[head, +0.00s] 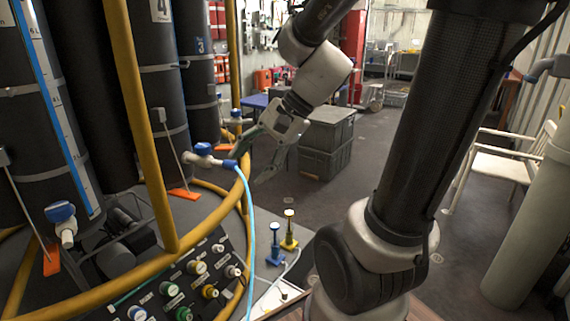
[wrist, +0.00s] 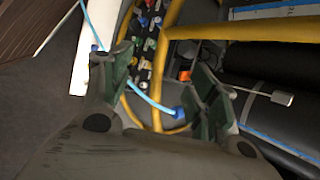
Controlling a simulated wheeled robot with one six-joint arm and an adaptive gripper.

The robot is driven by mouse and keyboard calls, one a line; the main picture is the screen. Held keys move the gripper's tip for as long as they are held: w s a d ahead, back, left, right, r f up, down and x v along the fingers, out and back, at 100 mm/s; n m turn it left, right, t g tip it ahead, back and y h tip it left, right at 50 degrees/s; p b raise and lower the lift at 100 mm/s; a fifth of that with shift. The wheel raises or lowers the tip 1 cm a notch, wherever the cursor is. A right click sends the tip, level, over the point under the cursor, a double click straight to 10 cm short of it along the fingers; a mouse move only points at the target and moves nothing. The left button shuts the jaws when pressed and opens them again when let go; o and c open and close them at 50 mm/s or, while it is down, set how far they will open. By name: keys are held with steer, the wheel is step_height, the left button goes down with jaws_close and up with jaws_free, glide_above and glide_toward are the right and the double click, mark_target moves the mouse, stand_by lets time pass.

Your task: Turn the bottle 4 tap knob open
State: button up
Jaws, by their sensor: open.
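Bottle 4 (head: 172,80) is a tall dark cylinder with a "4" label at its top, left of centre in the head view. Its tap has a blue knob (head: 203,149) over a white body, with a blue fitting and a light-blue hose (head: 247,205) at its right. My gripper (head: 250,165) is open and empty, just right of this tap and seemingly apart from it. In the wrist view, my gripper (wrist: 160,88) has its two fingers spread wide. The hose's blue end (wrist: 179,112) shows beside the right finger, which seems to hide the knob.
Yellow rails (head: 140,110) pass in front of the bottles. Another blue-knobbed tap (head: 62,220) is at lower left, and bottle 3 (head: 198,70) stands behind. A panel of coloured knobs (head: 190,280) lies below.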

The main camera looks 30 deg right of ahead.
steer(key=s+d+n+h, duration=0.3)
steer(key=s+d+n, duration=0.1)
steer(key=s+n, duration=0.1)
steer(key=shift+s+d+r+n, duration=0.15)
steer(key=shift+s+r+n, duration=0.15)
steer(key=shift+n, duration=0.1)
